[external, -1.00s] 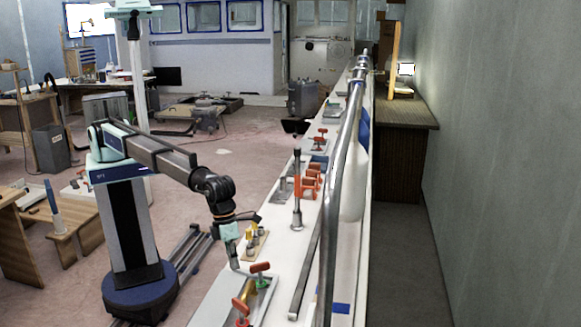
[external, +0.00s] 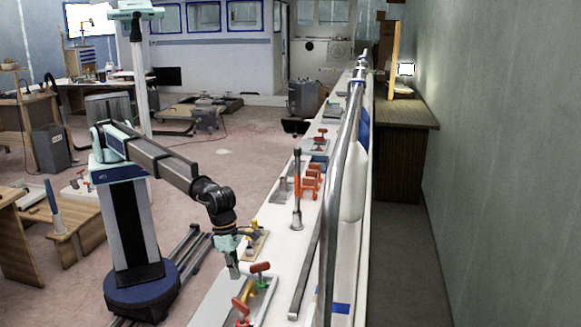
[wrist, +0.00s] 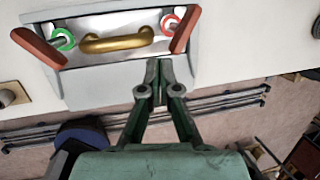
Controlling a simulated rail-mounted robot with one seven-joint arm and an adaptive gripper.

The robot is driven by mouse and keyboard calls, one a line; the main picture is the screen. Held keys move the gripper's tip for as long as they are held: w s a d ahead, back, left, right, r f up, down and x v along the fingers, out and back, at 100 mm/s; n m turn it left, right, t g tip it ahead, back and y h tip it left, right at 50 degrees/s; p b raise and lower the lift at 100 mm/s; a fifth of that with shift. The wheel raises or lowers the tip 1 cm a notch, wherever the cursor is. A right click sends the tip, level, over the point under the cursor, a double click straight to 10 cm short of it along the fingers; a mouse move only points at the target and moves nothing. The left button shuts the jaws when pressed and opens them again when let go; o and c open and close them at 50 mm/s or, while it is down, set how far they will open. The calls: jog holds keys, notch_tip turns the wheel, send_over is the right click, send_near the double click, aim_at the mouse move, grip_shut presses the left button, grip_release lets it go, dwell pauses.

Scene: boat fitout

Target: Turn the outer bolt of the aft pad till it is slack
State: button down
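A pale pad (external: 264,303) lies on the near end of the white deck, with a gold handle (external: 245,291) and two red-handled bolts. In the wrist view the pad (wrist: 95,90) fills the upper left. One bolt has a green ring (wrist: 63,40) and a long red handle (wrist: 39,47) slanting down right. The other has a red ring (wrist: 169,24) and a red handle (wrist: 186,29) slanting up right. The gold handle (wrist: 117,40) sits between them. My gripper (wrist: 158,72) has its fingertips together, empty, by the pad's edge below the red-ringed bolt. I cannot tell which bolt is outer.
A metal rail (external: 330,210) runs along the deck's right side. Beyond the pad stand a small block with knobs (external: 254,243), a metal post (external: 297,200) and orange clamps (external: 308,182). Another red-handled fitting (external: 320,136) is farther along. Open floor lies left of the deck.

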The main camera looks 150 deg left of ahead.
jog(key=shift+b+x, duration=1.25)
jog(key=shift+x, duration=2.2)
jog(key=shift+w+d, duration=0.55)
jog(key=shift+d, duration=0.2)
jog(key=shift+s+a, duration=0.1)
jog(key=a+p+v, duration=0.1)
jog(key=v, duration=0.5)
jog(key=shift+s+a+r, duration=0.2)
jog(key=shift+a, duration=0.05)
